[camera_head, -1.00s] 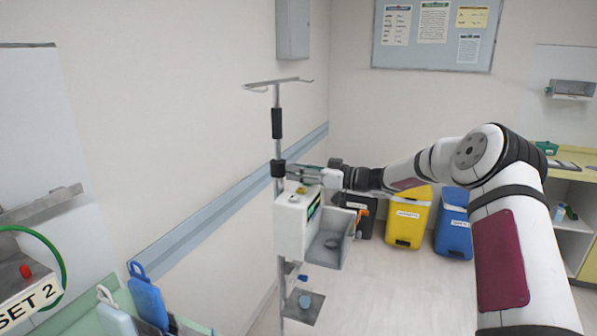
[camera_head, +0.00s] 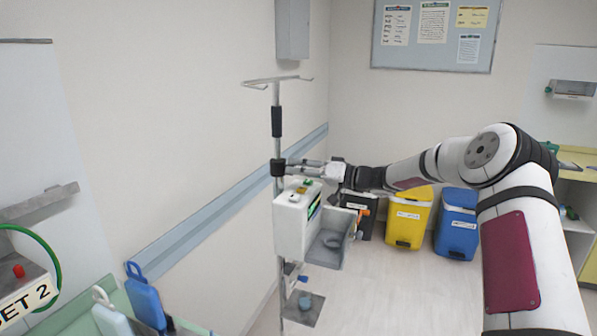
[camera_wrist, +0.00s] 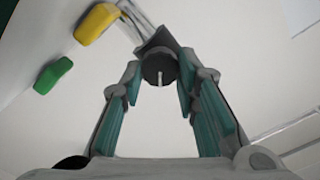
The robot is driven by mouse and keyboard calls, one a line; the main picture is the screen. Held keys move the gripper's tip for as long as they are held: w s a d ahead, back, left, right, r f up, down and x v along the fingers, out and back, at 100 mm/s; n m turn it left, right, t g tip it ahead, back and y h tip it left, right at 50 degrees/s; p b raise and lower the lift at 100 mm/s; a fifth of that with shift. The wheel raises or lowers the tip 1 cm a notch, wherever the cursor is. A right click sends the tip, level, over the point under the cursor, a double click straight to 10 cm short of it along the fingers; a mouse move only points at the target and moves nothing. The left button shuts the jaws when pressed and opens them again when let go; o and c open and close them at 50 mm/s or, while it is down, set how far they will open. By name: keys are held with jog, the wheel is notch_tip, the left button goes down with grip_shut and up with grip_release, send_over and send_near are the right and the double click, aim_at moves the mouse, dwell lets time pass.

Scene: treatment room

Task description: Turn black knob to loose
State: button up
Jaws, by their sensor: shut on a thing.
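The black knob (camera_wrist: 160,70) has a pale line on its face. In the wrist view it sits between the two fingertips of my gripper (camera_wrist: 160,78), which is shut on it. The pale line points roughly up and down in that view. In the head view my gripper (camera_head: 298,163) reaches in from the right to the dark clamp (camera_head: 278,168) on the metal pole (camera_head: 277,95). The knob itself is too small to make out there, and the fingers partly cover that spot.
A white pump (camera_head: 290,226) with a grey tray (camera_head: 326,252) is on the pole just below my gripper. A yellow part (camera_wrist: 97,23) and a green part (camera_wrist: 53,75) show at the wrist view's left. Yellow (camera_head: 406,225) and blue (camera_head: 456,228) bins stand behind.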

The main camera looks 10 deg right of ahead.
jog(key=m, duration=0.4)
jog(key=shift+d+m, duration=0.1)
jog(key=shift+m, duration=0.2)
jog(key=m, duration=0.3)
jog(key=shift+w+f+m, duration=0.1)
jog(key=shift+m, duration=0.3)
jog(key=m, duration=0.4)
jog(key=shift+f+m, duration=0.1)
jog(key=shift+m, duration=1.6)
jog(key=o, duration=1.1)
jog(key=shift+o, duration=0.2)
jog(key=v, duration=1.2)
